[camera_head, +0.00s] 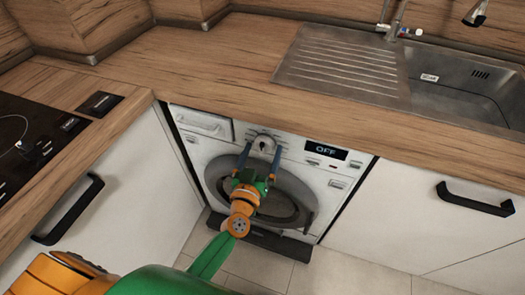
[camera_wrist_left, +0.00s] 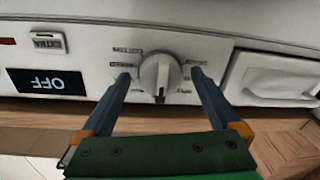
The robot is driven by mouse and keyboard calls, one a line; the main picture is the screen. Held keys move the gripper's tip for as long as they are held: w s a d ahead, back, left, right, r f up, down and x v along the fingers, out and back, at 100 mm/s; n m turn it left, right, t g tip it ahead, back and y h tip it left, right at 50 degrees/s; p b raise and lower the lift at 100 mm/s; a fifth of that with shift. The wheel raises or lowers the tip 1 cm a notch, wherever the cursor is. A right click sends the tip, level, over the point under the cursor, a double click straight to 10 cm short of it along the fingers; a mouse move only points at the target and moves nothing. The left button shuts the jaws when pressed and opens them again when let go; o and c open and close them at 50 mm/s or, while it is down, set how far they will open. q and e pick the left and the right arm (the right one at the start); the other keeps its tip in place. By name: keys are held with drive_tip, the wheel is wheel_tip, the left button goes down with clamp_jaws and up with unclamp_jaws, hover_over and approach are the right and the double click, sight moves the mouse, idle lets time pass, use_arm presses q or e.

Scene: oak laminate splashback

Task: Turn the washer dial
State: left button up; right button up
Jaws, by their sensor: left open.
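The white washer dial (camera_head: 263,141) is on the front panel of the washer (camera_head: 312,172), between the detergent drawer and the display. In the left wrist view the dial (camera_wrist_left: 160,74) has a raised ridge running roughly up and down the picture, with small printed labels around it. My left gripper (camera_head: 261,150) is open. In the left wrist view its two blue fingers (camera_wrist_left: 164,73) lie on either side of the dial, with gaps between them and the knob. The display (camera_head: 325,151) reads OFF. My right gripper is not in view.
The wooden worktop (camera_head: 215,62) overhangs just above the washer panel. The round washer door (camera_head: 282,203) is below the dial, partly hidden by my arm. A detergent drawer (camera_wrist_left: 275,76) is beside the dial. Cabinets with black handles (camera_head: 475,201) flank the washer.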

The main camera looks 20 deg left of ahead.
use_arm(q)
drive_tip(key=shift+w, duration=0.15)
drive_tip(key=c, duration=1.4)
drive_tip(key=shift+o, duration=0.2)
